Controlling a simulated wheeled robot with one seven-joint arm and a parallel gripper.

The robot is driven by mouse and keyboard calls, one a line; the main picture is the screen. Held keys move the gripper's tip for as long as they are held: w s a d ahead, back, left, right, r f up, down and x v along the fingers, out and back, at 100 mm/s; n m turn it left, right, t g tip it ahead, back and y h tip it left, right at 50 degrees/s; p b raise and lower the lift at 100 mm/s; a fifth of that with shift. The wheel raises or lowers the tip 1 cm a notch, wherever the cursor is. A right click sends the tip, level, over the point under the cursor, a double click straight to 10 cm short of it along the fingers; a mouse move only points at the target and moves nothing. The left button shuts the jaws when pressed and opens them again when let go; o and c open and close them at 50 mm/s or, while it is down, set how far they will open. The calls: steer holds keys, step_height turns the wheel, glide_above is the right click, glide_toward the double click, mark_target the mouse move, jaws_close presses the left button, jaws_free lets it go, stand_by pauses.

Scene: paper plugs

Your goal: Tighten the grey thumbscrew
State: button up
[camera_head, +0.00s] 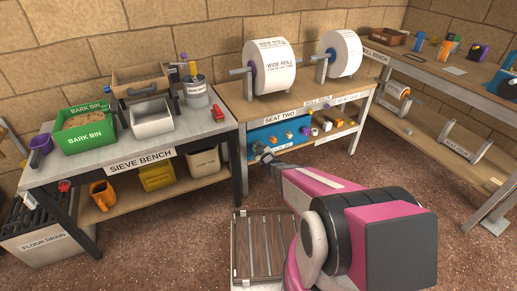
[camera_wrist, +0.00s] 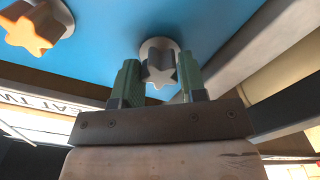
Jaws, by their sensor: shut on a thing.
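The grey thumbscrew (camera_wrist: 159,68) is a star-shaped knob on a pale round base on the blue panel (camera_wrist: 240,18). In the wrist view it sits between the two green fingers of my gripper (camera_wrist: 158,76), which is shut on it. An orange star-shaped knob (camera_wrist: 32,33) is on the same panel at the upper left. In the head view my gripper (camera_head: 261,152) is at the left end of the blue panel (camera_head: 262,133), under the roll bench. The grey thumbscrew is hard to make out there.
Several small knobs and plugs sit along the panel and lower shelf to the right. Two paper rolls (camera_head: 269,67) stand on the bench above. The sieve bench (camera_head: 97,165) is at the left. A slatted wooden rack (camera_head: 262,245) lies below my arm.

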steer(key=m, duration=0.7)
steer(key=o, duration=0.9)
steer(key=shift+v, duration=2.05)
steer(key=n, duration=1.2)
steer(key=shift+w+a, duration=0.1)
steer(key=shift+w, duration=0.05)
